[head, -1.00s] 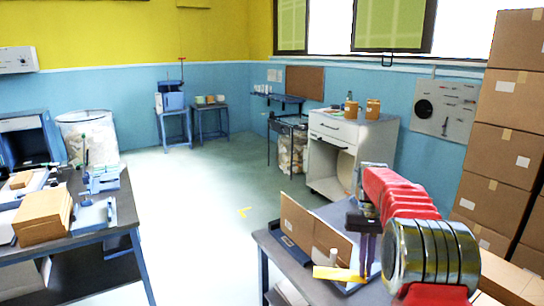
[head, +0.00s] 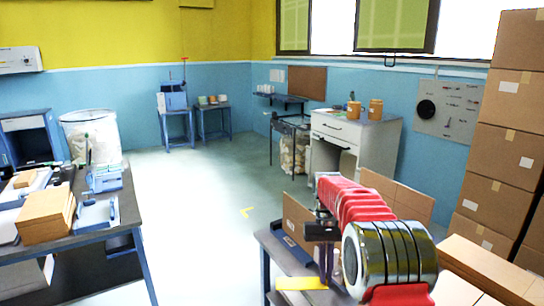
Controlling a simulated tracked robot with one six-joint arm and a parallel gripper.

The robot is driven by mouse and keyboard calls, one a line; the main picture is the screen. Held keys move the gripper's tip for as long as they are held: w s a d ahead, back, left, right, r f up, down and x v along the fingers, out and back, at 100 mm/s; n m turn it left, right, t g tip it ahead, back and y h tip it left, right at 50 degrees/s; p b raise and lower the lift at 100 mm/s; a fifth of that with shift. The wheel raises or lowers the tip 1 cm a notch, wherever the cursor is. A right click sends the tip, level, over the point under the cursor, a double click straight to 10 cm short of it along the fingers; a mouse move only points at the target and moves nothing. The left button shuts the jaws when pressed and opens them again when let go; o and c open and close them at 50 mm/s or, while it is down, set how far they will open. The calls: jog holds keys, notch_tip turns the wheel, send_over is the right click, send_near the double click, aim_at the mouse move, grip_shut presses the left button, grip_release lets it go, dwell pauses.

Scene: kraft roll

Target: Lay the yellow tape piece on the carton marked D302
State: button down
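My gripper (head: 326,278) hangs over the near table at the lower right, its purple fingers pointing down. A yellow tape piece (head: 298,283) sticks out to the left from the fingertips and appears held between them. An upright brown cardboard panel (head: 296,217) of what looks like a carton stands on that table behind the gripper. Another brown panel (head: 398,194) shows behind my arm to the right. My red and chrome arm hides most of the area between them. I cannot read any D302 marking in this view.
The near table (head: 268,246) also bears a dark blue tool (head: 292,247). Stacked cartons (head: 503,150) stand at the right, with flat brown cardboard (head: 485,265) in front. A left table (head: 115,215) holds a stack of brown pieces (head: 46,214). The floor between is clear.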

jog(key=s+f, duration=0.5)
jog(key=shift+s, duration=0.15)
jog(key=shift+f, duration=0.1)
dwell(0.9)
